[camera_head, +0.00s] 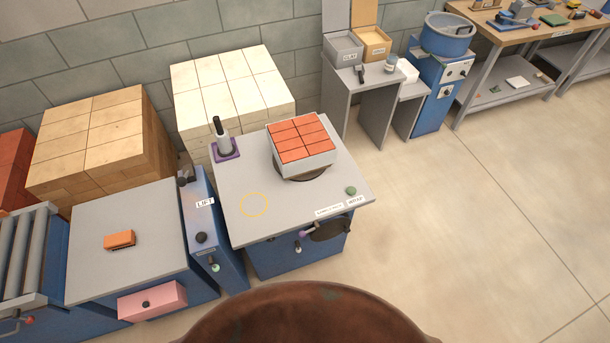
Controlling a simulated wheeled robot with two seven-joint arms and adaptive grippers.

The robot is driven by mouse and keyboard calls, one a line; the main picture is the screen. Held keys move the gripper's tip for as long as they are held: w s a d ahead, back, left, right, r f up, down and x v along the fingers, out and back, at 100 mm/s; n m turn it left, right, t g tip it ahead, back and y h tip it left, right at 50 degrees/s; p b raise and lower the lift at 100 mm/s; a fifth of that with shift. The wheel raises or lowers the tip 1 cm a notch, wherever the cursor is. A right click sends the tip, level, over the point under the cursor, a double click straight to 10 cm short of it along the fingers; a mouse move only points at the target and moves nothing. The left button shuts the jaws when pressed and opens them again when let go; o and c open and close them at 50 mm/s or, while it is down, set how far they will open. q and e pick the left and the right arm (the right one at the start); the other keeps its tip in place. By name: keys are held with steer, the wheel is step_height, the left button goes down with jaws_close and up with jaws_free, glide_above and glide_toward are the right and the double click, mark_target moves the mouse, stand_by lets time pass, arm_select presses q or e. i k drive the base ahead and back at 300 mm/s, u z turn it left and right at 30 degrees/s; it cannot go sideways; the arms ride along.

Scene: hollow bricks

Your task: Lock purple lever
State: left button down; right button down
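A grey post with a black upright handle (218,127) stands on a purple square base (225,150) at the back left corner of the grey-topped blue table. On the table's front side a small lever with a purple end (304,233) shows beside a dark rounded part (331,229). Whether either one is locked cannot be told at this size. Neither of my grippers is in view.
A block with orange-red tiles (302,143) sits on a dark round turntable on the table (283,212). A yellow circle (254,205) marks the tabletop and a green button (351,190) is at its right. A narrow blue LIFT unit (225,240) adjoins the left side. Open floor lies right.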

mark_target(302, 234)
steer(key=z, duration=1.65)
steer(key=k, duration=0.9)
steer(key=u, duration=1.65)
